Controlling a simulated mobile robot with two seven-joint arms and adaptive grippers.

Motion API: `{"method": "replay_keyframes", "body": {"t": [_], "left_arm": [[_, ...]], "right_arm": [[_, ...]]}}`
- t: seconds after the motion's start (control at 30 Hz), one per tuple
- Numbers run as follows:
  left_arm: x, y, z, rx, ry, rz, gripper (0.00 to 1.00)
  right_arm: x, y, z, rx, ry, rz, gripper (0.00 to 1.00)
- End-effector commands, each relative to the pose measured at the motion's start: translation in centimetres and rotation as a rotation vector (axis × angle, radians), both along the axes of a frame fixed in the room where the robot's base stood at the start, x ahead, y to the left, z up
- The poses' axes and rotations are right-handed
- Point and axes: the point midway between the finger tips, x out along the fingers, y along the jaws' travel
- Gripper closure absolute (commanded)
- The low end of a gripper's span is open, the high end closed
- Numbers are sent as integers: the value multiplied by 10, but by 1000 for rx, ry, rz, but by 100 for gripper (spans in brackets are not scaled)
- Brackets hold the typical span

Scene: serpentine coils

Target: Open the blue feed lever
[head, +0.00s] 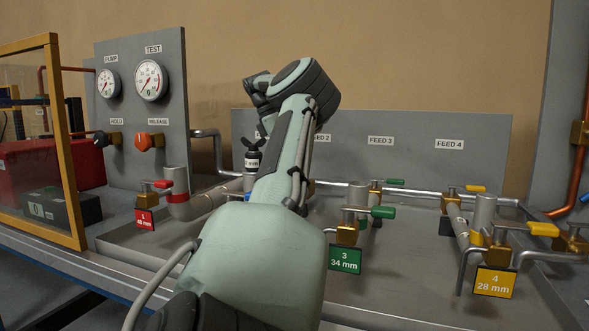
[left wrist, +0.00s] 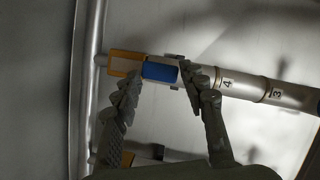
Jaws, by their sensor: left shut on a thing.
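The blue feed lever (left wrist: 160,71) shows in the left wrist view as a short blue handle beside a brass-coloured valve body (left wrist: 117,64). My left gripper (left wrist: 163,76) has one finger on each side of the blue handle and is shut on it. In the head view my left arm rises through the middle and hides the blue lever and the feed 2 area behind it. The left fingers cannot be seen there. My right gripper is in neither view.
A green lever (head: 382,212) stands right of my arm and a yellow lever (head: 543,229) further right. A red lever (head: 162,184) is at the left. A gauge panel (head: 120,60) and an orange-framed guard (head: 66,150) stand at the left. Metal pipes cross the bench.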

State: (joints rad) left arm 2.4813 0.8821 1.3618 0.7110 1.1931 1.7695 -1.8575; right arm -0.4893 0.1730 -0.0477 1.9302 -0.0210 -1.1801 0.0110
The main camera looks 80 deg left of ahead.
Motion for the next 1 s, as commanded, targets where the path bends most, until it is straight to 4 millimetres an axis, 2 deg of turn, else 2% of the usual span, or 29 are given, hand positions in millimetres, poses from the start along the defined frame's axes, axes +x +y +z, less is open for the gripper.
{"method": "replay_keyframes", "body": {"t": [0.03, 0.07, 0.2, 0.57, 0.83, 1.0], "left_arm": [[0, 1, 1, 7, 1, -3, 100], [1, 1, 1, 7, 1, -3, 54], [0, 1, 1, 6, 1, -2, 37], [-1, 1, 5, 4, -2, -2, 37], [-18, 5, 45, 7, -4, -3, 37], [-24, 7, 61, 5, -2, -3, 37]], "right_arm": [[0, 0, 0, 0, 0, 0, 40], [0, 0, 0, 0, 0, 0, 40], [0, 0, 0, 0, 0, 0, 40], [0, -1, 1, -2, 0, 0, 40], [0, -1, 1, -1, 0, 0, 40], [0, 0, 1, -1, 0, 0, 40]]}}
